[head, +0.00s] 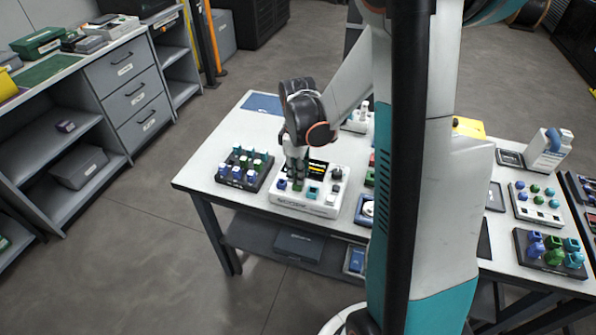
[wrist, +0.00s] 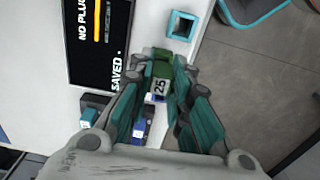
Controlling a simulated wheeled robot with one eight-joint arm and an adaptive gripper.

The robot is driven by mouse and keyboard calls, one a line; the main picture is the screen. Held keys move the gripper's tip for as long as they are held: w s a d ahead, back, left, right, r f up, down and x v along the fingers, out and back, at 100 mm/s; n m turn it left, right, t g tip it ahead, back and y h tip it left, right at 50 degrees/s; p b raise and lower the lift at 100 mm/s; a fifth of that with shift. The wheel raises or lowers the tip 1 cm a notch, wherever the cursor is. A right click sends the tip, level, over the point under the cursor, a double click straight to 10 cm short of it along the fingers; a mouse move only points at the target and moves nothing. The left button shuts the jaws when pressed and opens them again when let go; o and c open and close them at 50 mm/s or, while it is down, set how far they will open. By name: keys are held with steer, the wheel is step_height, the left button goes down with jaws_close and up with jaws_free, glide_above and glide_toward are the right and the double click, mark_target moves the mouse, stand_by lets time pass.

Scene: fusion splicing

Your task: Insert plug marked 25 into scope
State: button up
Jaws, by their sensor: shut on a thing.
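My gripper (wrist: 158,105) is shut on a green plug, and the plug's white label reads 25 (wrist: 159,88). The plug is between the teal finger pads, over the front part of the white scope (head: 305,208). In the head view my gripper (head: 297,172) points down at the scope. The scope's dark screen (wrist: 98,40) shows "NO PLUG" and "SAVED", partly cut off. A teal square socket (wrist: 182,25) is apart from the plug. I cannot tell whether the plug's lower end touches or sits in a socket; the fingers hide it.
A blue piece (wrist: 139,129) shows beneath the fingers. A dark rack (head: 233,182) with several plugs stands left of the scope. More racks (head: 548,253) stand at the table's right. My arm hides the table's middle.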

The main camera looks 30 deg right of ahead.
steer(key=shift+f+b, duration=0.65)
steer(key=shift+f, duration=0.05)
stand_by(0.5)
steer(key=o, duration=1)
steer(key=shift+c, duration=0.2)
steer(key=shift+r+p, duration=2.2)
steer(key=shift+r, duration=0.85)
